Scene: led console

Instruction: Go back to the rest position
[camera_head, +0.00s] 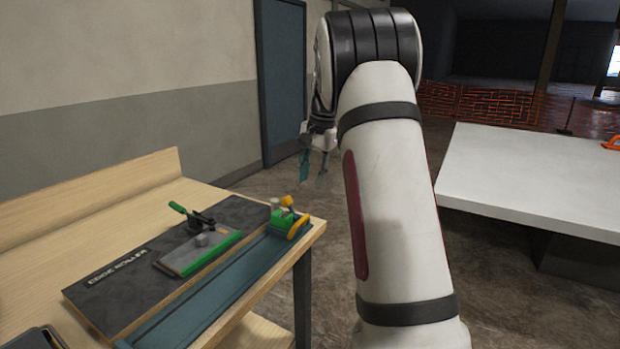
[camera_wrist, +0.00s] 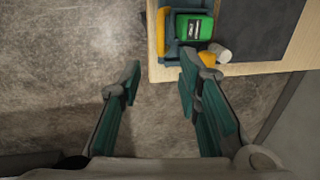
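My gripper (camera_head: 319,165) hangs beyond the right end of the wooden workbench (camera_head: 60,243), partly behind my own arm. A green and yellow device (camera_head: 288,221) sits at the bench's right end. The green device also shows in the wrist view (camera_wrist: 194,27), above the right fingertip.
A white table (camera_head: 540,178) stands at the right, with an orange item (camera_head: 612,143) on its edge. A blue door (camera_head: 282,75) and a grey wall are behind the bench. Orange mesh fencing (camera_head: 500,107) runs across the back. Bare floor lies between bench and table.

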